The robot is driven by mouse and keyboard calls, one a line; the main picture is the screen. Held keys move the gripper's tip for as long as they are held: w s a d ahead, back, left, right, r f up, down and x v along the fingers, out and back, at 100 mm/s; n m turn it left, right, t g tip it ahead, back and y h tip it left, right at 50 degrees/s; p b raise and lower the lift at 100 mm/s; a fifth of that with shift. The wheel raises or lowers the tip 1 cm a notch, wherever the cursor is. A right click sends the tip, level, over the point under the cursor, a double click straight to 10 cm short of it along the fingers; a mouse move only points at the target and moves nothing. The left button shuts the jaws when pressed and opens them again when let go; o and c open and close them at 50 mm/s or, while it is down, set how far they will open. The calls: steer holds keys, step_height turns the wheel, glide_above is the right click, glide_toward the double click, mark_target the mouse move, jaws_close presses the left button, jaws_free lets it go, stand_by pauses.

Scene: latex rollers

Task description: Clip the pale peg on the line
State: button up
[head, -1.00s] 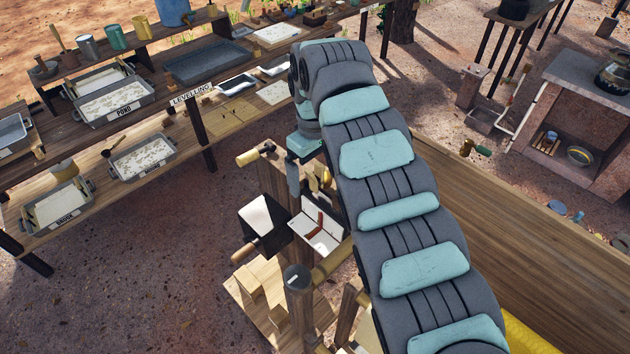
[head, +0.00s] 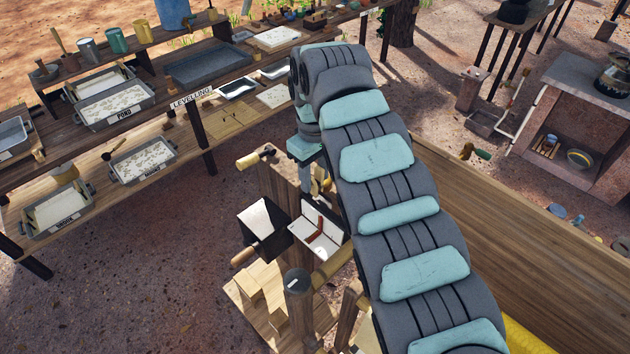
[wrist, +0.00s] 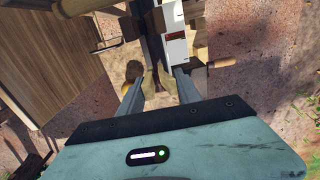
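My gripper (wrist: 158,78) points downward in the wrist view, with its two grey fingers clearly apart. Tan, pale wooden shapes show between and beyond the fingertips, but I cannot tell whether any of them is the pale peg or touches a finger. In the head view my gripper (head: 307,180) hangs just behind the wooden roller stand, partly hidden by my arm. A small yellowish object shows beside it, too small to identify. I cannot make out the pale peg or the line with certainty in either view.
Shelves with labelled trays (head: 112,104) fill the left. A wooden board (head: 530,235) lies to the right.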

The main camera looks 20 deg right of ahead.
steer(key=shift+c, duration=0.7)
steer(key=shift+w+f+b, duration=0.1)
steer(key=shift+b, duration=0.2)
steer(key=shift+c, duration=1.2)
steer(key=shift+d+b, duration=0.1)
steer(key=shift+b, duration=0.3)
steer(key=shift+o, duration=0.7)
steer(key=c, duration=0.4)
steer(key=shift+c, duration=0.2)
steer(key=shift+r+p, duration=0.3)
steer(key=shift+r, duration=2.25)
